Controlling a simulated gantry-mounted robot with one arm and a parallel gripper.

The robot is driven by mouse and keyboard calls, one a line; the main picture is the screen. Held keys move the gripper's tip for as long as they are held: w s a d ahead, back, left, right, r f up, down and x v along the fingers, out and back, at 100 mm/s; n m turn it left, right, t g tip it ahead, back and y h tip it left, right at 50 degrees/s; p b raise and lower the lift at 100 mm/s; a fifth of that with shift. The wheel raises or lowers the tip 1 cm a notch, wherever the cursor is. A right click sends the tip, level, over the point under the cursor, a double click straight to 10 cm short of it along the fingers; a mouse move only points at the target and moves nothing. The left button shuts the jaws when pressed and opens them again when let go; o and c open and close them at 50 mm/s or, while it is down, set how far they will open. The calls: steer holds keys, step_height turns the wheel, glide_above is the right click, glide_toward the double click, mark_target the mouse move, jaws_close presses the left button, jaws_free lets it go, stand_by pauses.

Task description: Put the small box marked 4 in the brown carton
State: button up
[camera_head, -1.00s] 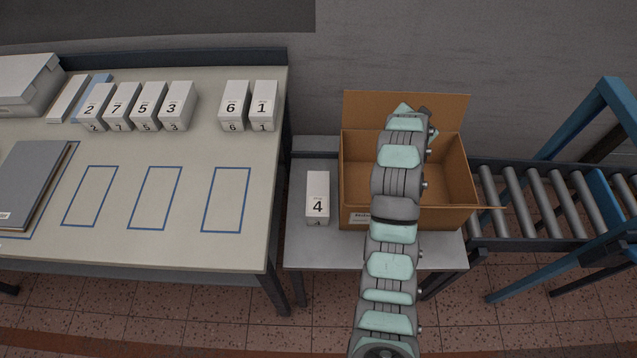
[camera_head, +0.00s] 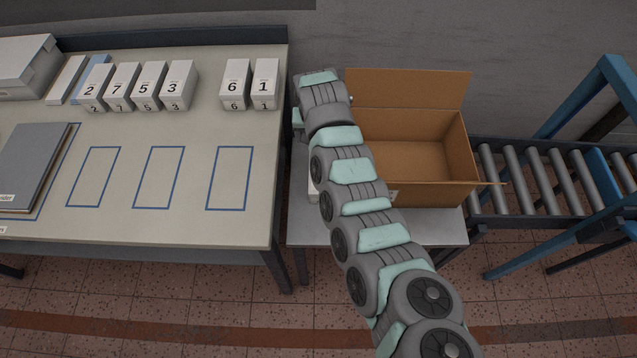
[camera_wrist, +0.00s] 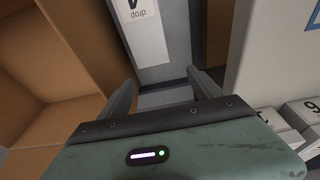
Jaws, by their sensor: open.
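The brown carton (camera_head: 415,122) stands open and looks empty in the head view; its inner wall (camera_wrist: 45,50) fills the left of the wrist view. The small box marked 4 (camera_head: 313,187) is almost wholly behind my arm on the low stand, left of the carton. In the wrist view, a white face with upside-down dark print (camera_wrist: 145,28) is cut off by the top edge; it is probably this box, but I cannot read it for certain. My gripper (camera_wrist: 161,76) is open, with nothing seen between its fingers.
The low grey stand (camera_head: 440,228) carries the carton. The worktable (camera_head: 130,222) at left holds several numbered white boxes (camera_head: 235,85) and a grey folder (camera_head: 32,160). The roller conveyor (camera_head: 545,185) is right of the carton.

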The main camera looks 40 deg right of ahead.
steer(key=shift+g+y, duration=0.9)
steer(key=s+f+b, duration=0.1)
steer(key=s+a+f+b, duration=0.1)
steer(key=s, duration=0.1)
steer(key=s+a+f+b, duration=0.1)
steer(key=shift+s, duration=0.35)
steer(key=shift+f, duration=0.25)
step_height(320, 180, down, 5)
steer(key=shift+f+b, duration=0.1)
steer(key=shift+b, duration=0.55)
steer(key=f, duration=0.1)
steer(key=f+b, duration=0.1)
steer(key=f, duration=0.1)
steer(key=f+b, duration=0.1)
steer(key=f, duration=0.1)
steer(key=shift+s+a, duration=0.15)
steer(key=shift+a, duration=0.25)
steer(key=shift+c, duration=0.4)
steer(key=shift+r, duration=0.1)
steer(key=c, duration=1.4)
